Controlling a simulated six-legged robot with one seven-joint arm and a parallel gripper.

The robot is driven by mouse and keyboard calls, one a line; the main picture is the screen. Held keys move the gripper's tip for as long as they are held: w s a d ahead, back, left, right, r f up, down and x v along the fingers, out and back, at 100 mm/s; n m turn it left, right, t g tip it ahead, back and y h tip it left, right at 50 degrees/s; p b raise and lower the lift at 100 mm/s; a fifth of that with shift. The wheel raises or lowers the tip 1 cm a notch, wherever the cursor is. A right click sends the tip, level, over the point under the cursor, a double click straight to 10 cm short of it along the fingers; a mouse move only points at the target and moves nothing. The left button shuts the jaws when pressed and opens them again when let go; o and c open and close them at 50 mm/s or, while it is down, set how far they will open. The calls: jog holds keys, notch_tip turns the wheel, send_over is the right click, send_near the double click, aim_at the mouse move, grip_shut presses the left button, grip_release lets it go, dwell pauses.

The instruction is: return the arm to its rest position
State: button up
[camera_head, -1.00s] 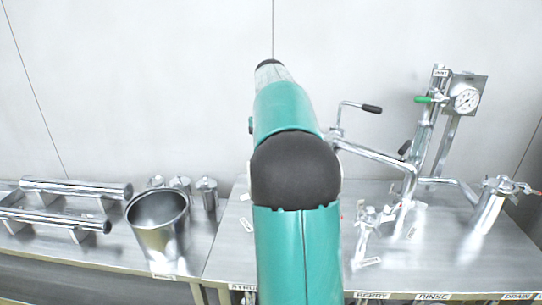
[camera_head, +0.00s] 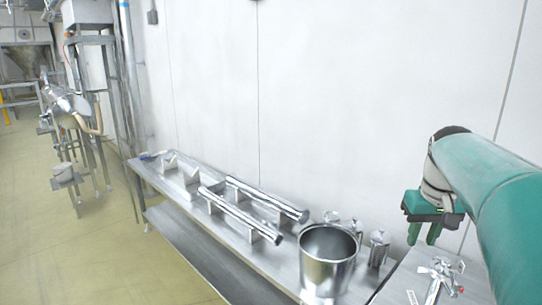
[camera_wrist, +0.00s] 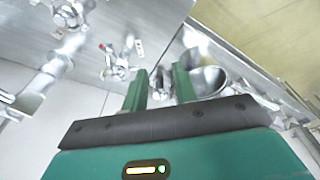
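My arm's green links reach in from the right side of the head view. My gripper (camera_head: 424,233) hangs down from the arm near the wall, above the right-hand steel table (camera_head: 398,288). Its two green fingers are apart. The wrist view shows the same gripper (camera_wrist: 160,86) with nothing held between the fingers. A steel bucket (camera_head: 328,266) stands on the left-hand table, left of and below the gripper. It also shows in the wrist view (camera_wrist: 207,78), partly hidden by a finger.
Steel tubes (camera_head: 240,213) lie on supports along the left-hand table (camera_head: 172,188). Several small canisters (camera_head: 378,250) stand behind the bucket. A steel valve fitting (camera_head: 441,275) stands below the arm. Open yellowish floor (camera_head: 70,240) lies at the left, with pipework and machinery beyond.

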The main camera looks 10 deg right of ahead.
jog(key=s+a+f+n+t, duration=0.1)
jog(key=s+a+f+t, duration=0.1)
jog(key=s+a+f, duration=0.2)
jog(key=s+a+f+n+t, duration=0.1)
jog(key=s+a+f, duration=0.4)
jog(key=s+a, duration=0.5)
jog(key=a, duration=0.8)
jog(key=shift+s+t+y, duration=0.3)
jog(key=shift+s+t, duration=0.1)
